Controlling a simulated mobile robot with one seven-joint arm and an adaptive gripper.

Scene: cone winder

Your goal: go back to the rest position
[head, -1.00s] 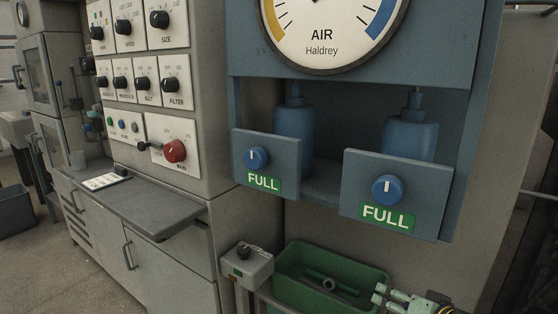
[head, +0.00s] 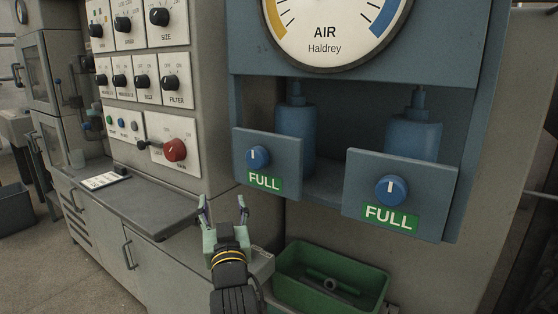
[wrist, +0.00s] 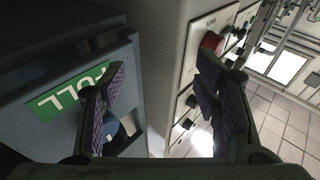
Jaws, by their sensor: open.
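My gripper (head: 224,204) is open and empty in the head view, with its fingers pointing away and slightly up. It is in front of the corner between the grey control cabinet and the blue air unit, and it hides most of the small grey switch box (head: 262,262). In the wrist view my gripper (wrist: 160,95) shows two spread fingers with purple pads and nothing between them. A green FULL label (wrist: 70,92) and part of a blue knob (wrist: 112,130) show behind the left finger. A red knob (wrist: 212,42) on the cabinet shows near the right finger.
The blue air unit (head: 480,60) carries two blue knobs (head: 391,190) on panels at the right. The cabinet's grey shelf (head: 150,212) juts out left of my gripper. A green bin (head: 330,285) with a part in it stands below. Open floor (head: 40,260) lies at the left.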

